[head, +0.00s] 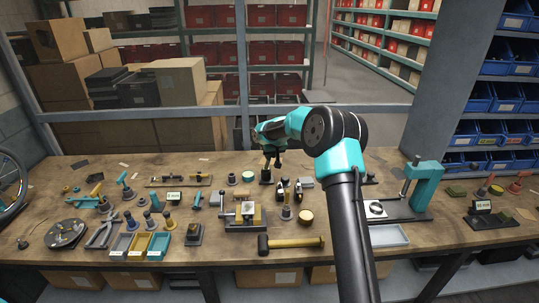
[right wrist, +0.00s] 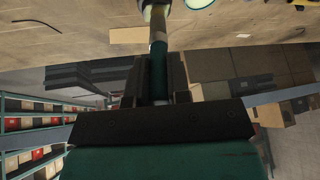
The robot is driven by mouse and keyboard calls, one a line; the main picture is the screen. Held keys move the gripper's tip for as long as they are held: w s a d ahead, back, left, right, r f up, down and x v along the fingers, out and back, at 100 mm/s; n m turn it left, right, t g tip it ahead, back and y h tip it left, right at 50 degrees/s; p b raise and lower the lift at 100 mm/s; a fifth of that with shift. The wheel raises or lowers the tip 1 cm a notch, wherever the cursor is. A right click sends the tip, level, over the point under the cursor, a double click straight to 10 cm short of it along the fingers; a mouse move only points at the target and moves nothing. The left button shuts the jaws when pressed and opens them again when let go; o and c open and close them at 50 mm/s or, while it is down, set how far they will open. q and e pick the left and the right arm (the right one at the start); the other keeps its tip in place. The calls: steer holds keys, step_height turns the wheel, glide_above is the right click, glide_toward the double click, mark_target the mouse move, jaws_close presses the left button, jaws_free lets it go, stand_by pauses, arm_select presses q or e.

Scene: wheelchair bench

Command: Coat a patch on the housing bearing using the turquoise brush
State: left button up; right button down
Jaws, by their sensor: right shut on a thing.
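My right gripper (head: 271,160) is at the back middle of the bench, pointing down, its fingers small and dark in the head view. In the right wrist view my right gripper (right wrist: 157,80) is shut on the turquoise brush (right wrist: 159,68), around its dark teal handle. The brush's pale ferrule and tip point away from the jaws, toward a round part cut off by the top edge. In the head view a small dark block (head: 266,180) stands just under the gripper. I cannot tell whether it is the housing bearing, or whether the tip touches it. My left gripper is not in view.
A vise (head: 246,215) and a hammer (head: 290,243) lie in front of my right gripper. A turquoise press (head: 424,185) stands at the right. Small bins (head: 140,246) and many tools crowd the left. Some bare wood shows at the back of the bench.

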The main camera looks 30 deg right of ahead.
steer(key=shift+s+d, duration=0.35)
steer(key=shift+d, duration=0.3)
steer(key=shift+w+a, duration=0.1)
steer(key=shift+a, duration=0.05)
steer(key=shift+w+a, duration=0.35)
steer(key=shift+a, duration=0.35)
steer(key=shift+f, duration=0.1)
steer(key=shift+d, duration=0.15)
steer(key=shift+w+d, duration=0.2)
steer(key=shift+d, duration=0.3)
steer(key=shift+s, duration=0.1)
steer(key=shift+s+a, duration=0.45)
steer(key=shift+s, duration=0.25)
steer(key=shift+d, duration=0.1)
